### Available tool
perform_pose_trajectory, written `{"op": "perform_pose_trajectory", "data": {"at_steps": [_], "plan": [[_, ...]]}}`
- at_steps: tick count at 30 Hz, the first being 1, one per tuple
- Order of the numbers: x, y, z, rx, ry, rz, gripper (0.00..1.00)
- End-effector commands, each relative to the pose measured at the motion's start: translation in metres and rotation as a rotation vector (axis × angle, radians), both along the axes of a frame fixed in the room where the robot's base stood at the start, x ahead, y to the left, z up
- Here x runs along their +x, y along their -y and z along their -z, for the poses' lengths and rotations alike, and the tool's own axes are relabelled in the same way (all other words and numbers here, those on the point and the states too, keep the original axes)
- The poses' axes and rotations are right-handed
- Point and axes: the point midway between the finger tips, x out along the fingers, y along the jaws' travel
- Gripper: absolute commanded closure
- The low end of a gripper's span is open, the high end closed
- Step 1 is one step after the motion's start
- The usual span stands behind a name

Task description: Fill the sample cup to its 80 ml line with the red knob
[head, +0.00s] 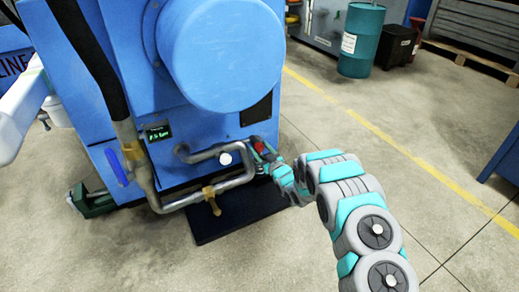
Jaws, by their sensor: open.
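A small red part, likely the red knob (259,147), shows low on the blue machine's front, right of the bent grey pipe. My gripper (263,160) is at the far end of my teal and grey arm, close beside the red part. Its fingers are small and partly hidden by my wrist. It is open, and I cannot tell whether it touches the knob. I cannot make out a sample cup or an 80 ml line. A small white round thing (225,158) shows at the pipe; I cannot tell what it is.
A black mat (238,216) lies below. A teal drum (361,40) stands behind.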

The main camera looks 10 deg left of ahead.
Motion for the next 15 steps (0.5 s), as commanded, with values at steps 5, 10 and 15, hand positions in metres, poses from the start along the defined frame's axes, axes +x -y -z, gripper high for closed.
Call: {"op": "perform_pose_trajectory", "data": {"at_steps": [5,10,15], "plan": [[0.0061,-0.0047,0.0014,-0.001,-0.003,0.001,0.36],[0.0064,-0.0047,0.001,0.0,-0.002,0.0,0.36],[0.0064,-0.0046,0.0005,0.0,-0.002,0.0,0.51]]}}
